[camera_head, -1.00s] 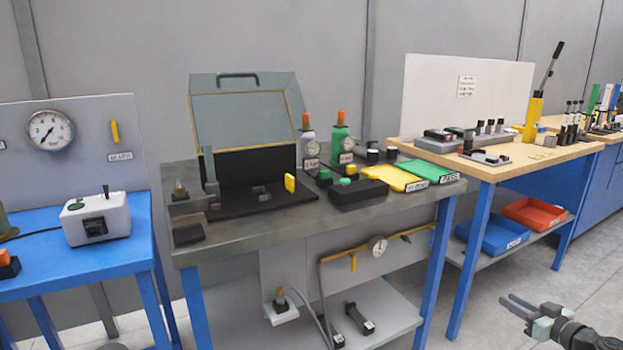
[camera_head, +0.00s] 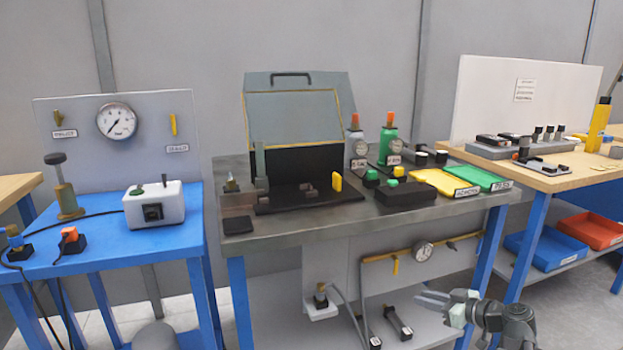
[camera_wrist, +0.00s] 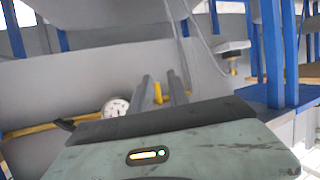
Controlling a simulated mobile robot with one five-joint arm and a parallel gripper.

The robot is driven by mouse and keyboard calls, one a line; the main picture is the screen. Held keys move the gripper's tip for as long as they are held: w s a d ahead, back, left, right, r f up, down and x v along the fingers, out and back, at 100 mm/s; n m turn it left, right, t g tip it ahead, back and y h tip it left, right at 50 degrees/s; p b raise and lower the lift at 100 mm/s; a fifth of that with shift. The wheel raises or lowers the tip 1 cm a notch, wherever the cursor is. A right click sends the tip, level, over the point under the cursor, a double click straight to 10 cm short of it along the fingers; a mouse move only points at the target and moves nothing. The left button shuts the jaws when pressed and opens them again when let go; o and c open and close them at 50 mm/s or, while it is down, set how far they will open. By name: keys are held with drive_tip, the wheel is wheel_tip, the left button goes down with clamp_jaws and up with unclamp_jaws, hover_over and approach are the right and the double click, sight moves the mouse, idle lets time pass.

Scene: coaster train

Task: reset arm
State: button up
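My gripper (camera_head: 422,299) is at the lower right in the head view, in front of the middle workbench, with its fingers pointing left. In the wrist view its two grey fingers (camera_wrist: 161,84) stand apart with a gap between them, and nothing is held. The wrist view is tilted over, with a round gauge (camera_wrist: 115,107) and a yellow pipe (camera_wrist: 40,131) beyond the fingers.
The middle workbench (camera_head: 300,231) carries an open-lidded case (camera_head: 299,120), green and yellow trays (camera_head: 440,182) and small bottles. A blue table (camera_head: 95,262) stands left, a wooden bench (camera_head: 548,180) right. Grey floor shows below.

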drive_tip(key=w+a+f+n+g+y, duration=0.1)
drive_tip(key=a+f+g, duration=0.1)
drive_tip(key=a, duration=0.6)
drive_tip(key=a+f+n+g, duration=0.1)
drive_tip(key=a+f+g, duration=0.15)
drive_tip(key=a, duration=0.45)
drive_tip(key=s+a+f+g+h, duration=0.5)
drive_tip(key=a+f, duration=0.4)
drive_tip(key=a, duration=0.4)
drive_tip(key=s+d+f+m+g+h, duration=0.2)
drive_tip(key=s+d+m+h, duration=0.25)
drive_tip(key=d+m, duration=0.4)
wheel_tip(320, 180, up, 37)
drive_tip(key=a+p, duration=0.1)
drive_tip(key=p, duration=3.6)
drive_tip(key=shift+s+a+r+m+y, duration=0.15)
drive_tip(key=shift+s+a+m+y, duration=0.05)
drive_tip(key=shift+s+m+y, duration=0.2)
